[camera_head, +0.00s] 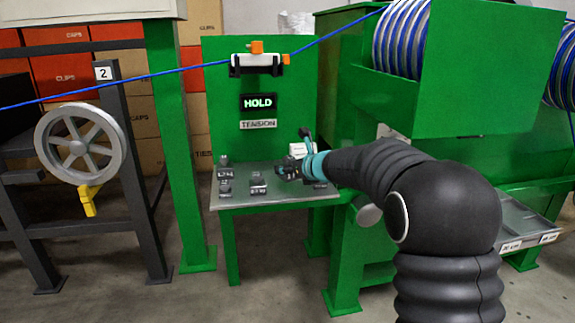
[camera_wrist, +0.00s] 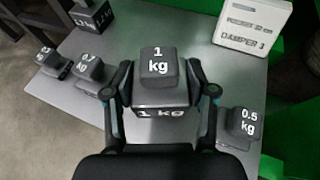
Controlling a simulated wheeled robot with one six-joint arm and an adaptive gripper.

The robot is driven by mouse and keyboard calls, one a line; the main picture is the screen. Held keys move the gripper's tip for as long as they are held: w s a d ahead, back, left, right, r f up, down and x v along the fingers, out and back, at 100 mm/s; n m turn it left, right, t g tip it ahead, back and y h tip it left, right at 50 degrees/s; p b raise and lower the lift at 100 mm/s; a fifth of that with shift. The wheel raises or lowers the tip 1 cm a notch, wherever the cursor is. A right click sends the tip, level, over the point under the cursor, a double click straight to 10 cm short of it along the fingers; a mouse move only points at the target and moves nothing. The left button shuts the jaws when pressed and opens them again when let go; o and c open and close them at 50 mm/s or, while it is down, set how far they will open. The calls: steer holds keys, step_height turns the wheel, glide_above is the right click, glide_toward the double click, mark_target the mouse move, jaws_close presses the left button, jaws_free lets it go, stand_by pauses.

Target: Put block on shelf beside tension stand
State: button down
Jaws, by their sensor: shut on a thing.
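A dark 1 kg block (camera_wrist: 158,66) with white lettering sits between the fingers of my gripper (camera_wrist: 162,92) in the wrist view. The fingers press on its left and right sides. In the head view my gripper (camera_head: 289,170) is over the grey shelf (camera_head: 238,201), and the held block cannot be made out clearly. I cannot tell whether the block touches the shelf. The tension stand (camera_head: 223,120) is a green panel behind the shelf, with a lit HOLD display (camera_head: 258,103) and a TENSION label.
Several other dark blocks stand on the shelf, including a 0.5 kg block (camera_wrist: 241,125) at right in the wrist view. A white DAMPER 3 box (camera_wrist: 252,27) stands at upper right. A blue cable (camera_head: 180,70) runs above. Green machinery (camera_head: 375,110) is at right.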

mark_target(289, 178)
steer(key=shift+f+b, duration=0.7)
steer(key=shift+f, duration=0.95)
steer(key=shift+f, duration=0.15)
steer(key=shift+c, duration=1.8)
jaws_free()
steer(key=shift+f, duration=0.1)
